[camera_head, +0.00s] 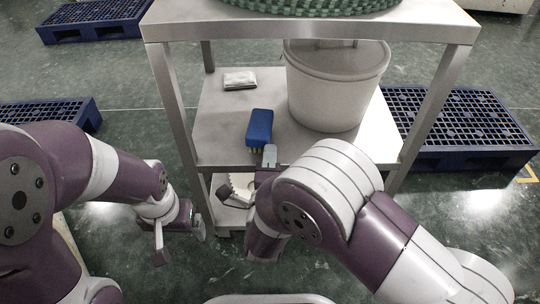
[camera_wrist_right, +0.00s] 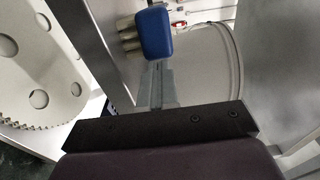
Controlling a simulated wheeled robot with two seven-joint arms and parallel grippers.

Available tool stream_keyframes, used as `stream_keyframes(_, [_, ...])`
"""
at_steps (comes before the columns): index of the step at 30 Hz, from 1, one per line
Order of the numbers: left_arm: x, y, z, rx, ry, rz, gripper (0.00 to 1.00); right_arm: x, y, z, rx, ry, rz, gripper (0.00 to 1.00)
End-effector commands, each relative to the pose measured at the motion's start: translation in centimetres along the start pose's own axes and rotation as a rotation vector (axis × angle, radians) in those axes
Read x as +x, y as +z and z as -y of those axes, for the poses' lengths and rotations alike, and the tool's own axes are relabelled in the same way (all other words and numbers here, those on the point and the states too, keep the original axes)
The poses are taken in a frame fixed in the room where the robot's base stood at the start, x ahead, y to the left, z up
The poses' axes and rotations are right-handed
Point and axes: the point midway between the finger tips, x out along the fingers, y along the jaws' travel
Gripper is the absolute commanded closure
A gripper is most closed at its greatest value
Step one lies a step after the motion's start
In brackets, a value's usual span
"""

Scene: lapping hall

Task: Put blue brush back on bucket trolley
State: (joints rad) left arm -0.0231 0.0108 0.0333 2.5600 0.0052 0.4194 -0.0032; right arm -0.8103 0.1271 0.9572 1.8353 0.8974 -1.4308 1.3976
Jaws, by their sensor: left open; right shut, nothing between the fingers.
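The blue brush (camera_head: 259,127) lies on the middle shelf of the trolley (camera_head: 222,125), near its front edge and left of the bucket (camera_head: 335,85). Pale bristle tufts show at its near end. My right gripper (camera_head: 269,155) is shut and empty, its tips just in front of the brush. In the right wrist view the brush (camera_wrist_right: 156,32) is just beyond the shut fingers (camera_wrist_right: 155,82); I cannot tell whether they touch it. My left gripper (camera_head: 180,236) is open and empty, low to the left of the trolley's front.
A folded pale cloth or packet (camera_head: 240,80) lies at the shelf's back left. The trolley's top (camera_head: 420,22) holds a green textured item and overhangs the shelf. Its front legs (camera_head: 172,100) flank the opening. Blue pallets (camera_head: 465,150) stand on the floor to both sides.

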Motion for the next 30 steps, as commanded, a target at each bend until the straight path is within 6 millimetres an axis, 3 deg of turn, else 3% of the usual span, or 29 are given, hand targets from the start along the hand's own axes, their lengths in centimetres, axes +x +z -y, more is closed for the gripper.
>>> stream_keyframes(5, [0.1, 0.0, 0.0, 0.000, 0.000, 0.000, 0.12, 0.2, 0.2, -0.1, 0.001, -0.001, 0.000, 1.00])
stream_keyframes(13, [1.3, 0.1, 0.0, 0.000, 0.000, 0.000, 0.12, 3.8, 3.9, -0.2, 0.003, -0.001, 0.000, 1.00])
stream_keyframes(18, [1.5, 0.2, 0.0, 0.000, 0.000, 0.000, 0.12, 5.2, 5.2, -0.1, 0.001, -0.001, 0.000, 1.00])
stream_keyframes(30, [1.0, 0.1, 0.0, 0.000, 0.000, 0.000, 0.12, 4.8, 5.3, 0.2, -0.001, 0.001, 0.002, 1.00])
